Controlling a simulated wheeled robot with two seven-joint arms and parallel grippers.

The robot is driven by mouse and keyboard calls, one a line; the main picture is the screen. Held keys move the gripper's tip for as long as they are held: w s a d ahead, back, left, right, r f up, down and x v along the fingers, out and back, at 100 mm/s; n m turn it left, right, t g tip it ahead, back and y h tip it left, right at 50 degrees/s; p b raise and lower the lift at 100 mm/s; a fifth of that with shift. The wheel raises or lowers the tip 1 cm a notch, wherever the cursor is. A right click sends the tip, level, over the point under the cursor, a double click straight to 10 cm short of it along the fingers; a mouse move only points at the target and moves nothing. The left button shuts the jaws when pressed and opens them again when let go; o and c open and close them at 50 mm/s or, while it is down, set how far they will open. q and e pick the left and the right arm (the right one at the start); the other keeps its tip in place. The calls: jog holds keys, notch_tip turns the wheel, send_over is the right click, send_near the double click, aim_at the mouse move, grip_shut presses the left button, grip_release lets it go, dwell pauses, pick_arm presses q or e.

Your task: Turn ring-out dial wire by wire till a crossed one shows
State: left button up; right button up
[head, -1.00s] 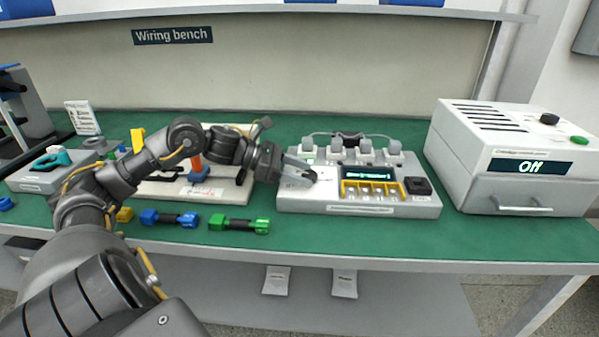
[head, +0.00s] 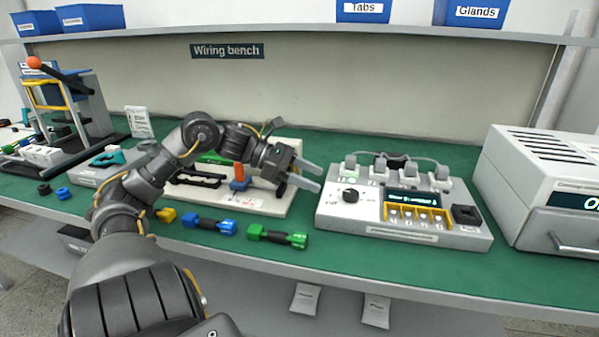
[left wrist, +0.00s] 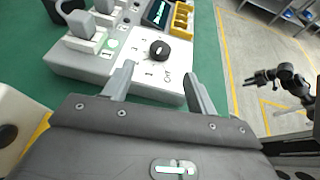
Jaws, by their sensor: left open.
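The white ring-out tester (head: 345,213) stands on the green bench, right of my left gripper. Its black dial (head: 350,196) sits at the left of its top face, and a lit display (head: 414,198) is to the right of the dial. The display text is too small to read surely. My left gripper (head: 316,178) is open and empty, apart from the dial and to its left. In the left wrist view the dial (left wrist: 159,50) shows beyond and between the two open fingers (left wrist: 160,85), with printed marks around it.
Yellow terminals (head: 415,216) and grey plugs (head: 380,167) are on the tester. A white board with an orange-handled tool (head: 238,176) lies behind my left arm. Blue (head: 210,224) and green (head: 277,236) connectors lie near the front edge. A white machine (head: 545,165) stands at right.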

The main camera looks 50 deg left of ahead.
pick_arm(q)
jog(key=shift+v, duration=1.35)
dwell(1.1)
